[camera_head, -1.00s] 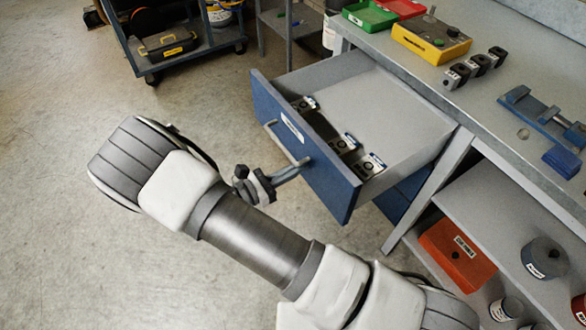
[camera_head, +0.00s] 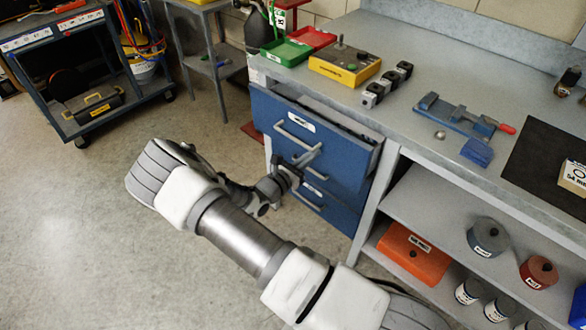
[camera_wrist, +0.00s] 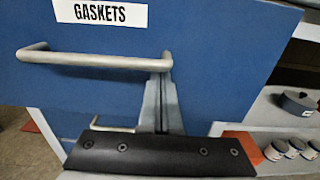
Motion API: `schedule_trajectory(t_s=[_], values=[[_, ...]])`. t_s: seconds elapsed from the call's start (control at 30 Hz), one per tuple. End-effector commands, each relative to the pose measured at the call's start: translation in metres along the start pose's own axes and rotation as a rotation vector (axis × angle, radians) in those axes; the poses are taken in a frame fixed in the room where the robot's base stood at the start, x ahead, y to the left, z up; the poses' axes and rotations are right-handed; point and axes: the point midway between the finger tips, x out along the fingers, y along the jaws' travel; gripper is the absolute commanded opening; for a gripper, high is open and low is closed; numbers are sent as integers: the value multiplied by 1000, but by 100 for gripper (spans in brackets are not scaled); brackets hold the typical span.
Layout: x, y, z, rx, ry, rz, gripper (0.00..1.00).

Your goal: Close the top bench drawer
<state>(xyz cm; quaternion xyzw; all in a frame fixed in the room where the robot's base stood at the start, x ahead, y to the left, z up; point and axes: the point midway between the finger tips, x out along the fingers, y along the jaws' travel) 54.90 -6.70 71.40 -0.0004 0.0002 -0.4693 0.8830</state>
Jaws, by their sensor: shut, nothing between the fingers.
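The top bench drawer (camera_head: 345,152) has a blue front and a grey bar handle (camera_head: 292,138). It stands slightly open, with a narrow strip of its inside visible behind the front's top edge. My gripper (camera_head: 308,157) is at the right part of the drawer front. In the wrist view, my gripper (camera_wrist: 165,65) is shut and empty, with its fingertips at the right end of the handle (camera_wrist: 90,59), against or very close to the blue front. The label (camera_wrist: 100,12) reads "GASKETS".
Lower blue drawers (camera_head: 340,212) sit beneath. Open shelves to the right hold an orange box (camera_head: 412,255) and several cans. The bench top (camera_head: 440,75) carries trays, a yellow box (camera_head: 345,66) and a blue fixture (camera_head: 455,115).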

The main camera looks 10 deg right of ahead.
Motion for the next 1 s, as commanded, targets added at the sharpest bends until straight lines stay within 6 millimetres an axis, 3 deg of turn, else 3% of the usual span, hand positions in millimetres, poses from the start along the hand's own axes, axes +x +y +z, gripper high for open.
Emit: schedule_trajectory(t_s=[0.03, 0.2, 0.4, 1.0], values=[[14, -2, 0, -1, -2, -4, 0], [48, -1, 0, 1, -2, -2, 0], [73, 0, 0, 1, -1, -2, 0], [89, 1, 2, 2, -2, 1, 0]])
